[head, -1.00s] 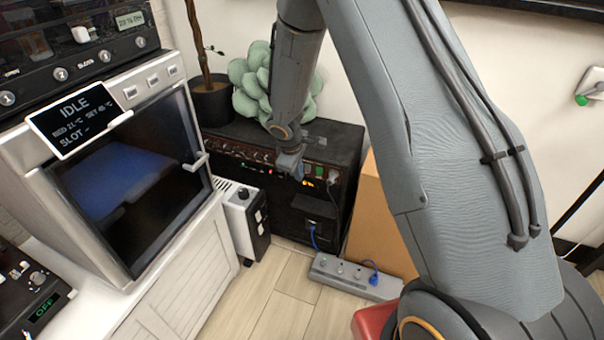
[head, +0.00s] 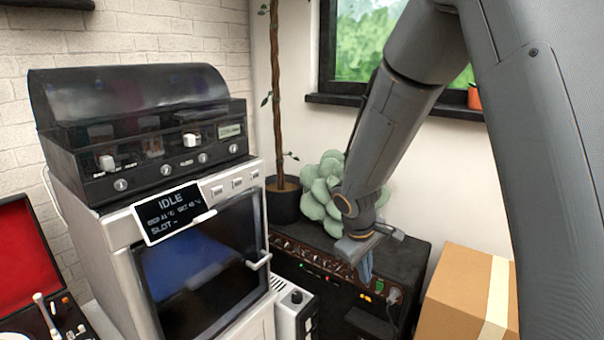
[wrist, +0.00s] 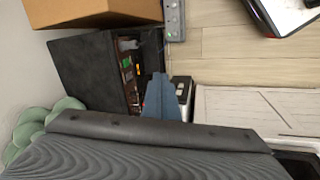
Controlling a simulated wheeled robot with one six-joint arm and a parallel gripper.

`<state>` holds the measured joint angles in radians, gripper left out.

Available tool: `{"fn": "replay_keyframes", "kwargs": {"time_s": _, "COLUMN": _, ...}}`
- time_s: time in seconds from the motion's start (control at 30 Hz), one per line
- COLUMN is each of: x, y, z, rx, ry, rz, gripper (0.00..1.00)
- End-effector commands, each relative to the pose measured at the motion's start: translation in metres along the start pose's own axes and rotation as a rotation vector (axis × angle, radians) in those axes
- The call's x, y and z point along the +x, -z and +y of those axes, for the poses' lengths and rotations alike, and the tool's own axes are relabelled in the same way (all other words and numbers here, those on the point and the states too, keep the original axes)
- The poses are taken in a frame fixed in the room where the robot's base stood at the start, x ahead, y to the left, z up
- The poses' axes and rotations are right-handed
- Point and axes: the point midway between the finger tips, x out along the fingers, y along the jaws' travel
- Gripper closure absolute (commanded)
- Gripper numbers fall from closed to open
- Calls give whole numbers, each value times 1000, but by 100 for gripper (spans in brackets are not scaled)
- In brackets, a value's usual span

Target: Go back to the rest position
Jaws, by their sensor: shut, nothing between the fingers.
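My gripper (head: 366,268) is at the end of my grey arm, in the head view right of centre. It hangs fingers down in front of the black amplifier (head: 405,262), with nothing held. In the wrist view its blue-grey fingers (wrist: 160,98) are together, with the amplifier (wrist: 85,72) beyond them to the left. I cannot tell from these views how far the fingers are from the amplifier.
A white oven-like machine (head: 257,219) with an "IDLE" display (head: 172,212) stands left of the gripper. A cardboard box (head: 455,300) is at the right. A green plant (head: 318,200) stands behind the gripper. Wooden floor (wrist: 225,60) shows free in the wrist view.

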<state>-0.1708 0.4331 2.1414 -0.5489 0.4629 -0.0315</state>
Motion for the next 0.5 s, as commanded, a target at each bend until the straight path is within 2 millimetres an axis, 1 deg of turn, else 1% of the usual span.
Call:
{"fn": "replay_keyframes", "kwargs": {"time_s": 0.03, "x": -19, "y": -13, "z": -4, "rx": 47, "ry": 10, "rz": -4, "gripper": 100}}
{"fn": "replay_keyframes", "kwargs": {"time_s": 0.1, "x": -41, "y": -31, "z": -13, "rx": 114, "ry": 32, "rz": -15, "gripper": 100}}
{"fn": "replay_keyframes", "kwargs": {"time_s": 0.17, "x": -58, "y": -47, "z": -22, "rx": 169, "ry": 54, "rz": -25, "gripper": 100}}
{"fn": "replay_keyframes", "kwargs": {"time_s": 0.2, "x": -70, "y": -57, "z": -29, "rx": 206, "ry": 70, "rz": -30, "gripper": 100}}
{"fn": "replay_keyframes", "kwargs": {"time_s": 0.3, "x": -95, "y": -84, "z": -49, "rx": 293, "ry": 114, "rz": -44, "gripper": 100}}
{"fn": "replay_keyframes", "kwargs": {"time_s": 0.4, "x": -115, "y": -105, "z": -68, "rx": 363, "ry": 157, "rz": -55, "gripper": 100}}
{"fn": "replay_keyframes", "kwargs": {"time_s": 0.5, "x": -128, "y": -121, "z": -83, "rx": 414, "ry": 192, "rz": -63, "gripper": 100}}
